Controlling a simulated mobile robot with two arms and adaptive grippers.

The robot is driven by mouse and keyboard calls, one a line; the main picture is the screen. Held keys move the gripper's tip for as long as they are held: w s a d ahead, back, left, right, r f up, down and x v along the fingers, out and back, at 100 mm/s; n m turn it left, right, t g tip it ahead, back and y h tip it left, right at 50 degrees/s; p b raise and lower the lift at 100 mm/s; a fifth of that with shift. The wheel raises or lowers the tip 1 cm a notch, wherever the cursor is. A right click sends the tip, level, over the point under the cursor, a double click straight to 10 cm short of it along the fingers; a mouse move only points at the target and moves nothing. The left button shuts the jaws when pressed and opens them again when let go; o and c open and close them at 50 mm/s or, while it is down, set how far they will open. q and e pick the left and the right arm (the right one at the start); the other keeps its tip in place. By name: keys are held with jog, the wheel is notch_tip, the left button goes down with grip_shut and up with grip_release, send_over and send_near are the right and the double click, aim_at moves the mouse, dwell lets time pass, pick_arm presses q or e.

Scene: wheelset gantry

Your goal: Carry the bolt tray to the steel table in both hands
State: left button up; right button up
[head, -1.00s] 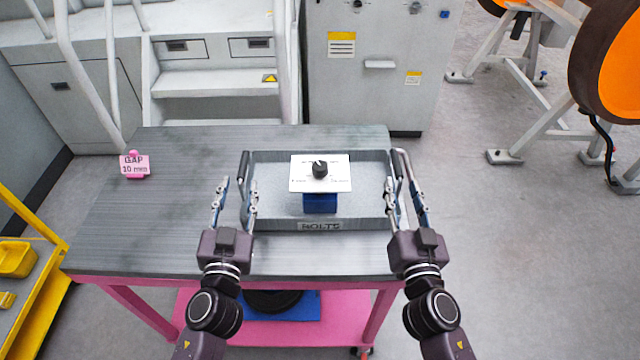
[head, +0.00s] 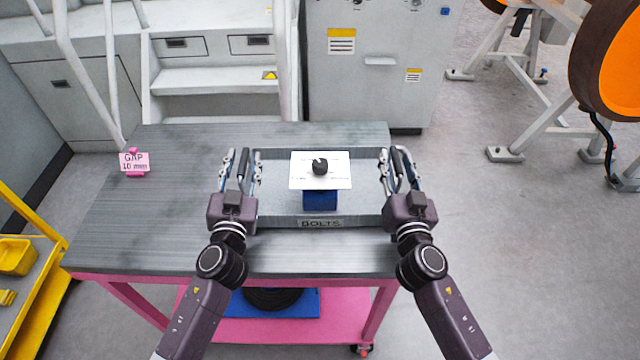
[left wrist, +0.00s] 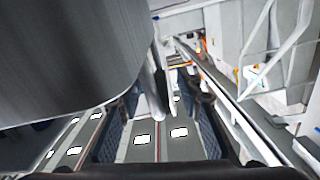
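The bolt tray (head: 270,221), a shallow grey tray with a "BOLTS" label, sits on the grey table top. A white card with a black knob (head: 320,166) and a blue block (head: 320,201) are at its middle. My left gripper (head: 242,160) is open, its fingers on either side of the left handle (head: 244,168). My right gripper (head: 398,160) is open, its fingers on either side of the right handle (head: 399,166). In the left wrist view a large grey rounded surface (left wrist: 70,50) fills the upper left, close to the dark fingers; I cannot tell contact.
A grey cabinet (head: 375,75) and steps (head: 215,80) are behind. A yellow cart (head: 40,300) is at lower left.

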pick_arm(q)
grip_shut()
pick_arm(e)
grip_shut()
pick_arm(q)
jog(key=shift+r, duration=0.15)
pick_arm(e)
jog(key=shift+r, duration=0.25)
